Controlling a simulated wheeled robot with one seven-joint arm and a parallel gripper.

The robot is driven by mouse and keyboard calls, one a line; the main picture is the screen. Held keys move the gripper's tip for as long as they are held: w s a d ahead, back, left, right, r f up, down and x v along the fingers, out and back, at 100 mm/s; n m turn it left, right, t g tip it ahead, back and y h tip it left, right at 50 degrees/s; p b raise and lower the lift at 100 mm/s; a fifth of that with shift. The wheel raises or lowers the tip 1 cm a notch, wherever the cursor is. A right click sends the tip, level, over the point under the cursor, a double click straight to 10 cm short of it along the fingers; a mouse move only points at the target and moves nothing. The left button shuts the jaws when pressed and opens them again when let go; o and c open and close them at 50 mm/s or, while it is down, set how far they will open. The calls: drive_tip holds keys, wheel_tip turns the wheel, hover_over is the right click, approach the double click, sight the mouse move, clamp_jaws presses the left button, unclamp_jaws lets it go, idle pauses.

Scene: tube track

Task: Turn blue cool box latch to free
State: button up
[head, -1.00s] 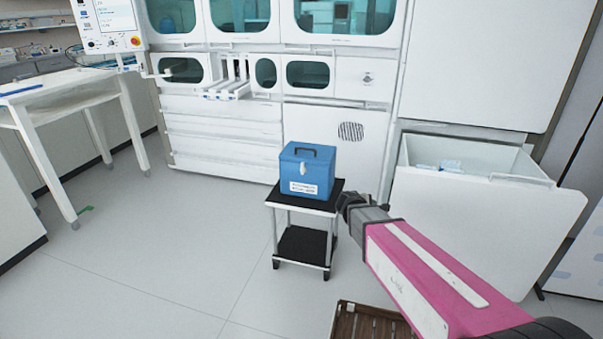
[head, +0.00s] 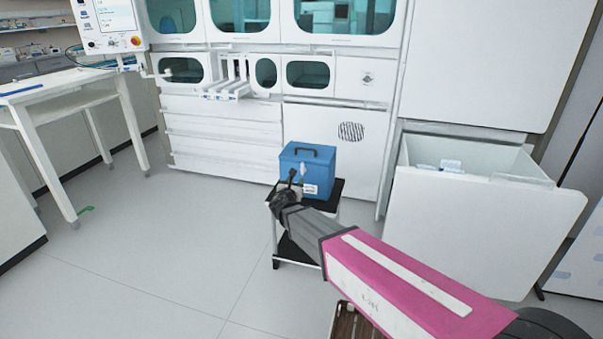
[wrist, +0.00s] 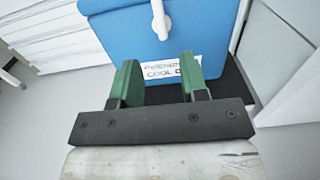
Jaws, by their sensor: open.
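The blue cool box (head: 318,165) stands upright on a small black-topped stand, with its lid shut and a dark handle on top. Its white latch (wrist: 160,20) hangs on the front face in the wrist view, and in the head view the latch (head: 303,171) shows just above my gripper. My gripper (head: 291,180) is in front of the box; in the wrist view the green fingers (wrist: 160,80) are apart and empty. They sit below the latch, over the white label (wrist: 170,72). I cannot tell whether they touch the box.
The black-and-white stand (head: 330,190) holds the box, with a lower shelf. An open white bin drawer (head: 480,220) is at the right. A brown slatted crate (head: 350,322) lies on the floor, partly behind my arm. A white table (head: 70,95) is at the left.

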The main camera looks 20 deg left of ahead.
sight(302, 170)
drive_tip(key=w, duration=0.9)
drive_tip(key=shift+w, duration=0.15)
clamp_jaws()
